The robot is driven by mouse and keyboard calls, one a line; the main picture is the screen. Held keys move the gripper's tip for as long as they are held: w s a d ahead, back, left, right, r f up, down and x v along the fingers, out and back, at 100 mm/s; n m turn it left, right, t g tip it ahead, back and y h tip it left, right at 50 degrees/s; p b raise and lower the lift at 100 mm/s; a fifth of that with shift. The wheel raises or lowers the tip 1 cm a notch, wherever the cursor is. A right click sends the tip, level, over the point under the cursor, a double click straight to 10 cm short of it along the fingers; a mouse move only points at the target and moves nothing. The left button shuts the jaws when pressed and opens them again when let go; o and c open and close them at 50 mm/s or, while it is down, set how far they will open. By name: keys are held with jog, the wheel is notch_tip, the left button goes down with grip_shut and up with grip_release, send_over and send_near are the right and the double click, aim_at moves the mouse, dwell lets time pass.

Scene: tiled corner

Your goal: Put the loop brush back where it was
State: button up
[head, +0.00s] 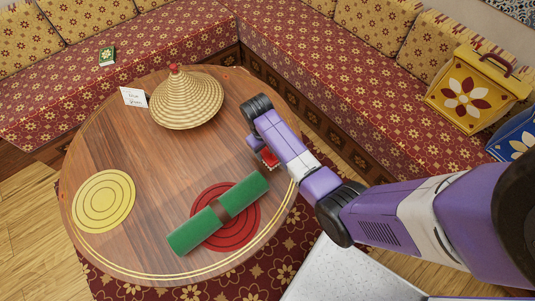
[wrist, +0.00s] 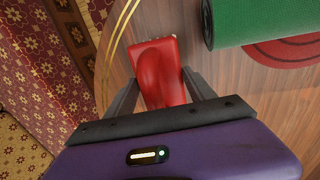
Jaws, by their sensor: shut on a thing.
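A red brush (wrist: 160,72), which I take to be the loop brush, shows in the wrist view with a pale bristly edge at its far end. My gripper (wrist: 163,88) is shut on it, one dark finger on each side. In the head view a small part of the red brush (head: 268,157) shows under my gripper (head: 264,151), over the right side of the round wooden table (head: 130,160). My arm hides much of it. I cannot tell whether the brush touches the table.
A green roll with a brown band (head: 190,237) lies across a red round mat (head: 248,232), close to the gripper. A yellow round mat (head: 104,201) lies left. A woven cone (head: 186,100) and white card (head: 134,97) stand at the back. Patterned benches (head: 330,100) border the table.

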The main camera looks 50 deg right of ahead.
aim_at(267, 151)
jog(key=shift+f, duration=2.05)
jog(key=shift+f, duration=0.15)
jog(key=o, duration=1.5)
jog(key=shift+c, duration=0.2)
jog(key=r, duration=0.4)
jog(key=a+r, duration=0.1)
jog(key=r, duration=0.7)
jog(key=shift+w+a+r, duration=0.1)
jog(key=shift+w+a, duration=0.1)
jog(key=shift+a, duration=0.05)
